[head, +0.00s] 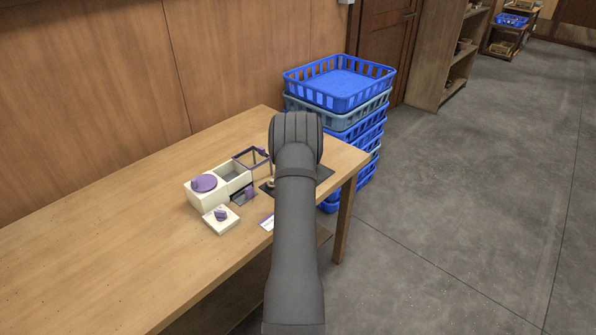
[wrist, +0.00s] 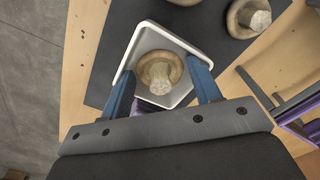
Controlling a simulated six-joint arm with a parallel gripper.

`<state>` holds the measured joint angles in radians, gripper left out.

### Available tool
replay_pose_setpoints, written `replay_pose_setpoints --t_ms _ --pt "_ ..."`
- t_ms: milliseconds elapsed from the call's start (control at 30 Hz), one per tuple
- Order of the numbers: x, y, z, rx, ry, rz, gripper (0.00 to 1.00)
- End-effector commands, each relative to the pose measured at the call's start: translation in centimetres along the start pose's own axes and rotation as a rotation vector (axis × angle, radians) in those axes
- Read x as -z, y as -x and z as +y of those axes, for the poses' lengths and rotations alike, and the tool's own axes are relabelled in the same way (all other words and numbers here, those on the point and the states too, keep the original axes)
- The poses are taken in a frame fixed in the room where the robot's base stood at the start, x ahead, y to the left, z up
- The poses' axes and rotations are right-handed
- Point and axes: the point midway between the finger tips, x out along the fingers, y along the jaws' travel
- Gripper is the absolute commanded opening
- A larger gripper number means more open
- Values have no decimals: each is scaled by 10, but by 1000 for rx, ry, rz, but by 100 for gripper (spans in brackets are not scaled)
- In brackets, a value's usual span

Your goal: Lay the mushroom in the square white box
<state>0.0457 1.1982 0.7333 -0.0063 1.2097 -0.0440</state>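In the wrist view a pale brown mushroom (wrist: 154,68) lies stem toward the camera within the outline of the square white box (wrist: 196,50). It looks to be inside the box, with its cap's edge near the walls. My gripper (wrist: 163,70) has its two blue fingers spread apart, one on each side of the mushroom, with a gap visible on both sides. The fingers overlap the box's near edges in the picture; I cannot tell whether they touch it. In the head view my own arm hides the gripper and the box.
More mushrooms (wrist: 246,22) lie on the dark mat (wrist: 102,58) around the box. A cream and purple device (head: 206,192) and a small cream block with a purple knob (head: 221,222) stand left on the wooden table (head: 110,240). Stacked blue crates (head: 340,92) stand beyond its far edge.

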Motion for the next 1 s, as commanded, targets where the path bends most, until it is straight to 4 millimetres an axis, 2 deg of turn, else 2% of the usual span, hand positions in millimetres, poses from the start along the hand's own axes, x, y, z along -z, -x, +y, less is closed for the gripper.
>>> replay_pose_setpoints --t_ms 267,367,467,800,1000 --pt "0 1 0 0 0 1 57" --pt "1 8 0 0 0 2 57" --pt "1 24 0 0 0 4 57" --pt "1 98 0 0 0 3 57" --pt "1 125 0 0 0 2 57"
